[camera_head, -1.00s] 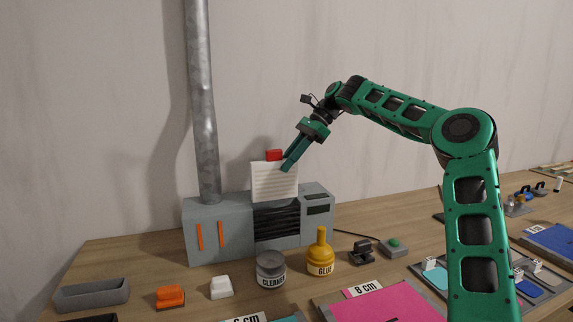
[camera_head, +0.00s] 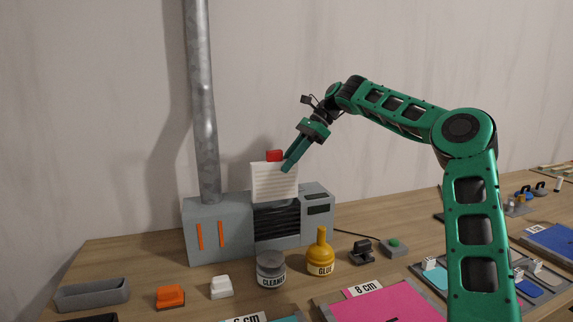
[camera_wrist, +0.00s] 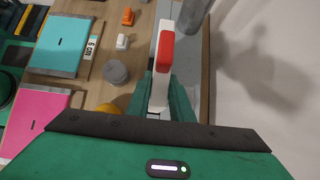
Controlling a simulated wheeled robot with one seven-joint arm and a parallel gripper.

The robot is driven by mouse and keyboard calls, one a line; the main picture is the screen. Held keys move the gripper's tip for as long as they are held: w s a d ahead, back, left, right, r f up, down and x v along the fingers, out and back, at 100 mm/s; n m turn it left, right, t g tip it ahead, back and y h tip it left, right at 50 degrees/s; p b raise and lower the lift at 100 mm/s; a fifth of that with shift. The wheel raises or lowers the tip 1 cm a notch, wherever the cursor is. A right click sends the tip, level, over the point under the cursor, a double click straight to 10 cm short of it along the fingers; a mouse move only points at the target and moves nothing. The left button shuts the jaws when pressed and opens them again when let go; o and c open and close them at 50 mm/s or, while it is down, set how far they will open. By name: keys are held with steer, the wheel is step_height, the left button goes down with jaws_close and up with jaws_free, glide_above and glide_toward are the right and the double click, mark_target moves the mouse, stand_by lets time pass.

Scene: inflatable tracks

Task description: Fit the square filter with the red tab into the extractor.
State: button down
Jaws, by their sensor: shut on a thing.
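The square filter (camera_head: 274,184) is a white pleated panel with a red tab (camera_head: 274,156) on its top edge. My gripper (camera_head: 287,167) is shut on the filter near its upper right edge and holds it upright. In the wrist view the filter (camera_wrist: 159,94) shows edge-on between my green fingers, with the red tab (camera_wrist: 166,46) on top. The extractor (camera_head: 235,245) is a grey box with a dark louvred opening on its front. The filter's lower edge is at the extractor's top, over the upper part of the louvres; I cannot tell whether it has entered a slot.
A metal duct (camera_head: 204,110) rises from the extractor's left part. In front stand a grey cleaner jar (camera_head: 271,265), a yellow glue bottle (camera_head: 320,255), a white block (camera_head: 221,286) and an orange block (camera_head: 171,295). A grey tray (camera_head: 92,295) lies at the left.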

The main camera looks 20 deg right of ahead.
mark_target(288, 189)
steer(key=shift+f, duration=4.7)
steer(key=c, duration=1.5)
jaws_free()
steer(key=shift+d, duration=0.1)
steer(key=v, duration=1)
steer(key=shift+w+d+r, duration=0.1)
steer(key=shift+d+r, duration=0.05)
steer(key=shift+d, duration=0.1)
steer(key=shift+a, duration=0.15)
